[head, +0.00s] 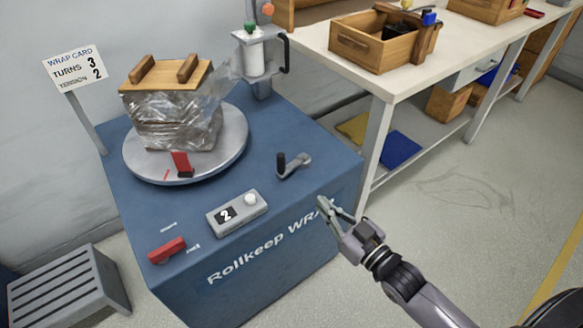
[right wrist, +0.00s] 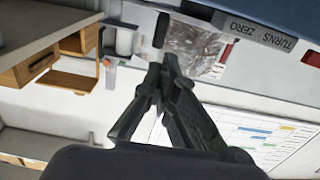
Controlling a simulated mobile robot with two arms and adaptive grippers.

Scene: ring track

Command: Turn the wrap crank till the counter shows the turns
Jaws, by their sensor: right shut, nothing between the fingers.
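The blue wrap machine (head: 285,225) has a crank (head: 292,165) on its top, with a dark upright knob at its left end. The counter (head: 227,214) beside a white button shows 2. The card (head: 75,68) reads turns 3, tension 2. A film-wrapped crate (head: 172,115) with a wooden top stands on the round turntable (head: 135,165). My right gripper (head: 325,205) is shut and empty at the machine's right front edge, apart from the crank. The right wrist view shows its fingers (right wrist: 160,65) together, below a dark upright piece. My left gripper is not in view.
A film roll post (head: 255,55) stands behind the turntable. A red lever (head: 167,250) is at the machine's front left. A workbench (head: 375,75) with wooden boxes stands at the back right. A grey slatted box (head: 62,290) is at the lower left. Floor on the right is clear.

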